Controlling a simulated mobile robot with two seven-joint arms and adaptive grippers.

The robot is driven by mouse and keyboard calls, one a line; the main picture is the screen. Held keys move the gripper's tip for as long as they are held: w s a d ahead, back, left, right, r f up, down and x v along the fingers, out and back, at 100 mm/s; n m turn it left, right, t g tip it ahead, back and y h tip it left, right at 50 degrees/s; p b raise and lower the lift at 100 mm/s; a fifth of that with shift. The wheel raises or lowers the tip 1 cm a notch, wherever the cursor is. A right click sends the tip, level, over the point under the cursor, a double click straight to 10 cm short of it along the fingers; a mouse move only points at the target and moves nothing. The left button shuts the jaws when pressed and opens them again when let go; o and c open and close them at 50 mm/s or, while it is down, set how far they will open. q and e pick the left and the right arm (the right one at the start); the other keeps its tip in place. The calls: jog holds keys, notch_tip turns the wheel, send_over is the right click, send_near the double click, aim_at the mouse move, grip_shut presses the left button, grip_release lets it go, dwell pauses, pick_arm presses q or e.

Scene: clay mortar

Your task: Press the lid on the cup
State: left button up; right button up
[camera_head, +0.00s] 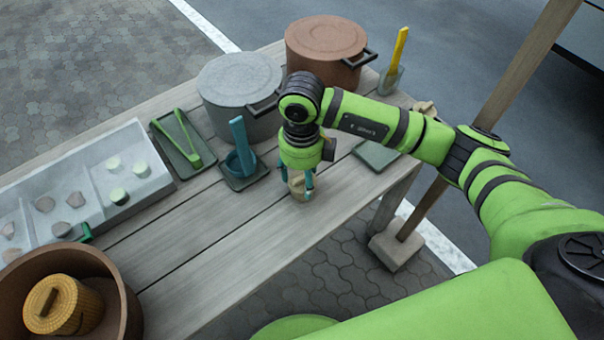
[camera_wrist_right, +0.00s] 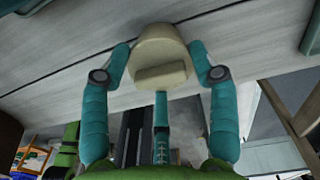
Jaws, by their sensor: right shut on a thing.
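My right gripper (camera_head: 302,188) points down near the table's front edge, its teal fingers on both sides of a small pale beige piece, which I take for the lid (camera_wrist_right: 160,50). In the right wrist view a raised bar crosses its near side, and the fingertips (camera_wrist_right: 159,49) of my right gripper touch its sides. In the head view the beige piece (camera_head: 296,186) is partly hidden by the fingers and sits at or just above the tabletop. I cannot tell the cup apart from the lid here. My left gripper is out of view.
A grey pot (camera_head: 240,85) and a brown pot (camera_head: 325,45) stand behind. A blue tool on a dark tray (camera_head: 243,180), green tongs (camera_head: 185,135) and a pale sectioned tray (camera_head: 130,205) lie left. A brown bowl (camera_head: 125,300) holds a yellow lidded container (camera_head: 85,305). Bare planks lie front left.

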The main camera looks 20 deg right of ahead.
jog(key=o, duration=0.8)
jog(key=shift+o, duration=1.2)
jog(key=shift+r, duration=0.1)
jog(key=shift+r+p, duration=1.8)
jog(key=shift+r, duration=1.15)
